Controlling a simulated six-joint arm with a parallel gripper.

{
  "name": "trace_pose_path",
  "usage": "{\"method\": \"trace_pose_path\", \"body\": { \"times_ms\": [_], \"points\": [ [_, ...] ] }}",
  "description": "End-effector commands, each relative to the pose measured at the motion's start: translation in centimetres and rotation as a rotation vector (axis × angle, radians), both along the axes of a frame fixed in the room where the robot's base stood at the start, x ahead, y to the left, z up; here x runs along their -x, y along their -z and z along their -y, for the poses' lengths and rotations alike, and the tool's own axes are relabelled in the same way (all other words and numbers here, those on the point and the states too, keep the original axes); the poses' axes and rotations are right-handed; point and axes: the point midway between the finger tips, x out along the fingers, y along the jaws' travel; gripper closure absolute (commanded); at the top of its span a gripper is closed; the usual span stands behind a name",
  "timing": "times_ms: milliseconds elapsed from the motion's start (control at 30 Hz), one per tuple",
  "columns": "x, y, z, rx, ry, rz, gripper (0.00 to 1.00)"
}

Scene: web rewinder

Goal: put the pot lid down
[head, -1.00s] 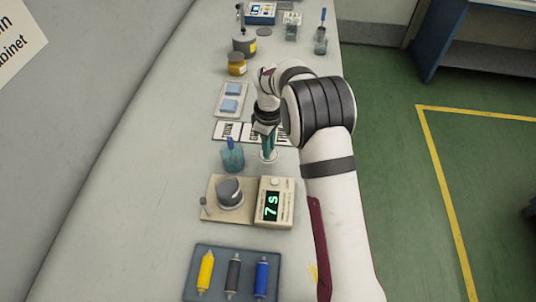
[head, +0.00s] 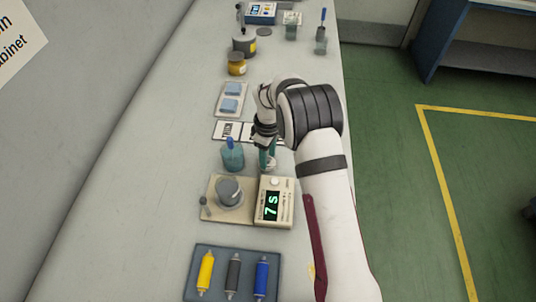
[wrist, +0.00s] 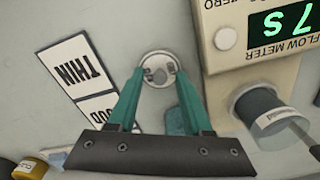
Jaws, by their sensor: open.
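My gripper (head: 267,160) is open, with teal fingers, low over the bench between the cards and the flow meter. In the wrist view, a small round pale metal piece (wrist: 158,75) with a knob-like middle shows between its fingertips (wrist: 158,82). I cannot tell whether the fingers touch it, or whether it is the pot lid. A grey pot (head: 244,44) with a yellow mark stands at the far end. A flat dark disc (head: 264,31), which looks like a lid, lies on the bench beside it.
The flow meter (head: 275,203) reads 7 s and a dark cup (head: 229,190) stands by it. A blue-green beaker (head: 232,157) is close left of my gripper. Cards (head: 227,131) lie behind. A tray of rollers (head: 233,275) is in front. The bench's left side is clear.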

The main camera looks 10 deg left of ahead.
Motion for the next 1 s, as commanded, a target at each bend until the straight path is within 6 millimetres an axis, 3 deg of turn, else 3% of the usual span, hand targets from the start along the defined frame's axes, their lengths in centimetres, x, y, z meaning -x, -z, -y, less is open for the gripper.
{"method": "trace_pose_path", "body": {
  "times_ms": [133,400,500,767,867,967,1000],
  "points": [
    [-0.1,-2.0,0.0,-0.002,0.001,0.004,0.50],
    [-0.1,-9.5,0.0,-0.002,0.001,0.004,0.50],
    [-0.1,-11.2,0.0,0.000,0.000,0.002,0.50],
    [0.3,-12.8,0.3,-0.002,0.020,0.001,0.50],
    [2.7,-15.9,2.4,-0.017,0.184,-0.004,0.50],
    [8.9,-20.4,6.3,-0.044,0.524,-0.023,0.50],
    [12.1,-21.8,7.7,-0.056,0.678,-0.035,0.50]
  ]
}}
